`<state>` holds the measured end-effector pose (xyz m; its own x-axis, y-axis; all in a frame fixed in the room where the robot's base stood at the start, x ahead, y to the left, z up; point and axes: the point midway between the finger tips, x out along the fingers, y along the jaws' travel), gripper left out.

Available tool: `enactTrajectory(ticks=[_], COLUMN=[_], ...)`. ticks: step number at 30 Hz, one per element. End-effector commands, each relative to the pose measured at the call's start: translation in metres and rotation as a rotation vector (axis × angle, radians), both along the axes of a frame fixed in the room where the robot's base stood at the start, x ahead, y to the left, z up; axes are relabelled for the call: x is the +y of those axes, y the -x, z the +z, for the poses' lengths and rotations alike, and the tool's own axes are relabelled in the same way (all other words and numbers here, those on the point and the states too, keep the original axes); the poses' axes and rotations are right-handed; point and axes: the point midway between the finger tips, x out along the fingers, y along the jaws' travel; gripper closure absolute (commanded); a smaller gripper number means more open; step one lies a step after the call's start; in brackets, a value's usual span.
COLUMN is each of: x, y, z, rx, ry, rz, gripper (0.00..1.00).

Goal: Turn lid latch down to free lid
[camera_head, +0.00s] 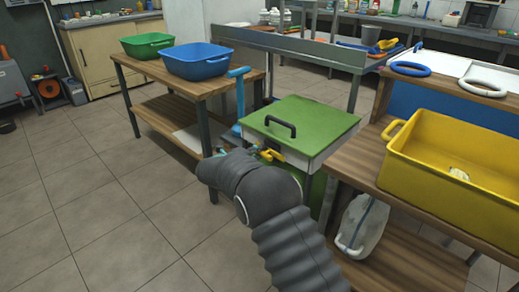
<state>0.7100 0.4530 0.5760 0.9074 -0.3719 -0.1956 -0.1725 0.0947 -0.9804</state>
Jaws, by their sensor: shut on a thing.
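The green lid (300,128) with a black handle (280,125) lies closed and flat on the press box (312,160). A small yellow lid latch (272,154) shows at the front of the box, just below the lid's front edge. My gripper (257,153) is at the latch and shut on it. My dark grey wrist comes in from the lower right and hides most of the fingers and part of the latch. I cannot tell the latch's exact angle.
A wooden table with a blue tub (198,64) and a green tub (146,46) stands left of the press. A yellow bin (455,165) sits on a wooden table close on the right. A whitish jug (362,226) is on its lower shelf. Tiled floor at left is clear.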

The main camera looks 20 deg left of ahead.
Motion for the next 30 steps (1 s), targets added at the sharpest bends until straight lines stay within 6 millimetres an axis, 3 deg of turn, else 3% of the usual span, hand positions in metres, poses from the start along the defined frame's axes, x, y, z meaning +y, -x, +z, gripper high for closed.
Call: enactTrajectory(ticks=[18,19,21,30], x=[0.0017,0.0017,0.0015,0.0009], y=[-0.0003,-0.0003,-0.0002,0.0003], z=[0.0002,0.0002,0.0001,-0.0004], rx=[0.012,0.012,0.013,0.013], ry=[0.035,0.034,0.034,0.034], rz=[0.005,0.005,0.004,0.002], gripper=[1.00,0.73,0.55,0.54])
